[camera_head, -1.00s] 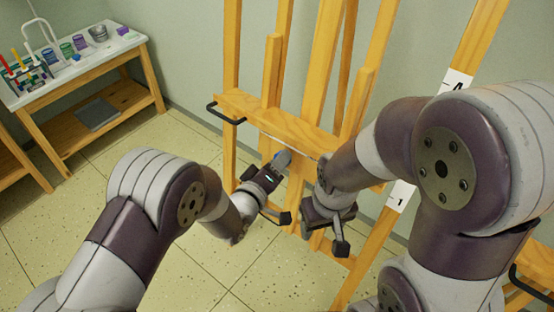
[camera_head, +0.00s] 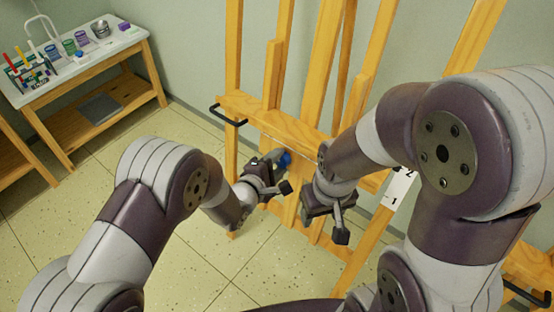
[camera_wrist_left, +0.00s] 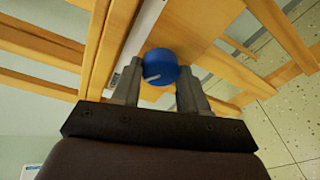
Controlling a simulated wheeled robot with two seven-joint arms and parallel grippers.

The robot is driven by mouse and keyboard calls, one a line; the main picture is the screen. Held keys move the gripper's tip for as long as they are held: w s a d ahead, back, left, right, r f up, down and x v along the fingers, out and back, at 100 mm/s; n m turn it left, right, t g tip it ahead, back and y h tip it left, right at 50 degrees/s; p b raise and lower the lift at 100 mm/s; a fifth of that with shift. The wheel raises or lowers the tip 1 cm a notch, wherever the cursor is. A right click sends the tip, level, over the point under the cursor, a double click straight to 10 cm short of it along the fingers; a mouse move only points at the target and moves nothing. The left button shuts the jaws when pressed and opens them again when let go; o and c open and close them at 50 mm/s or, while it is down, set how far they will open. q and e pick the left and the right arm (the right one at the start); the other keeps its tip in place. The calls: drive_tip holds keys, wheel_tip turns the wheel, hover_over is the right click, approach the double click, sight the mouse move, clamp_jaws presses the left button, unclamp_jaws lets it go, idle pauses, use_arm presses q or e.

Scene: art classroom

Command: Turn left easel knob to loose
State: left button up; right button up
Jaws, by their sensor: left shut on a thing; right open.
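The wooden easel (camera_head: 310,135) stands ahead. Its round blue knob (camera_head: 285,159) sits low on the front, below the ledge, partly covered by my gripper in the head view. In the left wrist view the knob (camera_wrist_left: 160,67) lies between both fingertips and has a short pale line at its lower left. My left gripper (camera_wrist_left: 158,88) is shut on the knob, one finger on each side; it also shows in the head view (camera_head: 279,165). My right gripper (camera_head: 335,212) is open and apart from the knob, in front of the easel to its right.
A table (camera_head: 118,45) with paint jars and brushes stands at the back left. A black handle (camera_head: 228,115) sticks out from the easel's ledge. A white numbered strip (camera_head: 400,187) is on a post at the right. Tiled floor at the left front is clear.

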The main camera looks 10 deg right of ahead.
use_arm(q)
drive_tip(key=shift+r+n, duration=0.1)
drive_tip(key=shift+n, duration=0.4)
drive_tip(key=shift+p, duration=0.35)
drive_tip(key=o, duration=1.1)
drive_tip(key=shift+c, duration=0.2)
drive_tip(key=p+v, duration=0.1)
drive_tip(key=v, duration=1.1)
drive_tip(key=shift+s+a+r+p, duration=0.15)
drive_tip(key=shift+a+p, duration=0.1)
drive_tip(key=shift+p, duration=0.05)
